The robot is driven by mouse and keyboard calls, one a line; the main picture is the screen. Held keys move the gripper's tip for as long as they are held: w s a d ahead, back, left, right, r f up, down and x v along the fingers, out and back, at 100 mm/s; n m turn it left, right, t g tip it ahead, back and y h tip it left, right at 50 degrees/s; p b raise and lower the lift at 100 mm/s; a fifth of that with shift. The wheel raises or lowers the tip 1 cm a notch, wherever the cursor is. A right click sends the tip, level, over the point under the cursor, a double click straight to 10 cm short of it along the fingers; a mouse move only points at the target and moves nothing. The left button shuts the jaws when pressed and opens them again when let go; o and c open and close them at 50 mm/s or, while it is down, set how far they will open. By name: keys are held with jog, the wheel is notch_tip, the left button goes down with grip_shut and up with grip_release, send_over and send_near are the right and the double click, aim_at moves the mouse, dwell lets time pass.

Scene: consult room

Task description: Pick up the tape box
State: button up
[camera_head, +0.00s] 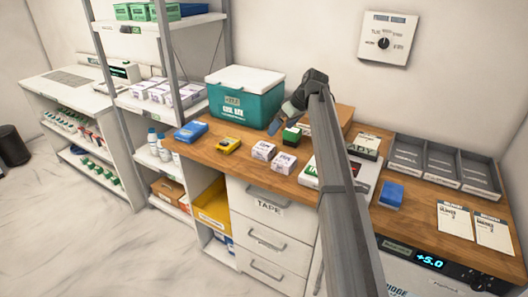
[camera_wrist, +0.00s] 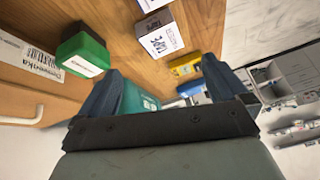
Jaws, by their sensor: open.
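Two small white boxes with dark printing, which look like tape boxes, stand on the wooden counter in the head view: a left one (camera_head: 263,150) and a right one (camera_head: 284,162). Their lettering is too small to read surely. In the wrist view one white box (camera_wrist: 161,39) shows whole and another (camera_wrist: 150,4) is cut by the top edge. My gripper (camera_head: 284,117) is over the back of the counter near the teal cool box. It is open and empty, its two fingers (camera_wrist: 160,88) spread apart, with the white boxes beyond them.
A green box (camera_head: 291,136) stands close to my gripper, behind the white boxes. A yellow item (camera_head: 228,145) and a blue box (camera_head: 191,132) lie to the left. The teal cool box (camera_head: 245,100) stands behind. A drawer (camera_head: 269,206) below is labelled TAPE. Grey trays (camera_head: 445,160) are at right.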

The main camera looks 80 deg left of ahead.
aim_at(265, 147)
jog(key=s+a+f+n, duration=0.1)
jog(key=f, duration=0.1)
jog(key=s+a+f, duration=0.1)
jog(key=f, duration=0.2)
jog(key=s+a+f+n, duration=0.1)
jog(key=f, duration=0.1)
jog(key=shift+a+f+n, duration=0.15)
jog(key=shift+a+n, duration=0.05)
jog(key=shift+n, duration=0.1)
jog(key=shift+s+x, duration=0.15)
jog(key=shift+x, duration=1.2)
jog(key=shift+s+x, duration=0.15)
jog(key=shift+x, duration=1.2)
jog(key=shift+d, duration=0.1)
jog(key=shift+c, duration=0.2)
jog(key=c, duration=0.9)
